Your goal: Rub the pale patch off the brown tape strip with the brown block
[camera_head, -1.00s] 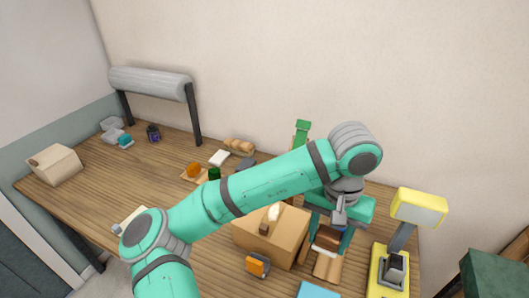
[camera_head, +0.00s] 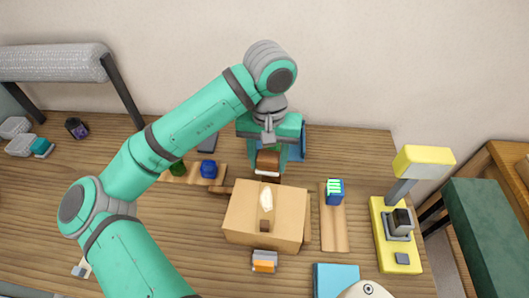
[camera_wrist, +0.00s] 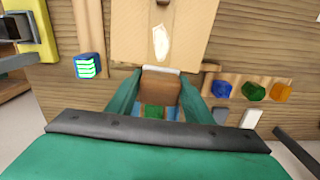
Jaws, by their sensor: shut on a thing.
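The cardboard box (camera_head: 240,217) stands on the wooden table. Its top bears the pale patch (camera_head: 266,199), a whitish elongated smear, with a dark brown piece (camera_head: 264,225) at its front end; the tape strip is hard to tell from the cardboard. The patch also shows in the wrist view (camera_wrist: 161,42). My gripper (camera_head: 268,160) points down at the box's back edge, beyond the patch. It is shut on the brown block (camera_wrist: 160,90), which has a whitish edge facing the box. The block seems apart from the patch; its height above the table cannot be told.
A wooden board (camera_head: 333,230) with a blue striped block (camera_head: 334,191) lies right of the box. A yellow stand (camera_head: 384,240) is farther right. An orange-grey block (camera_head: 264,262) and a blue pad (camera_head: 335,278) lie in front. A green piece (camera_head: 178,168) and a blue piece (camera_head: 208,169) stand back left.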

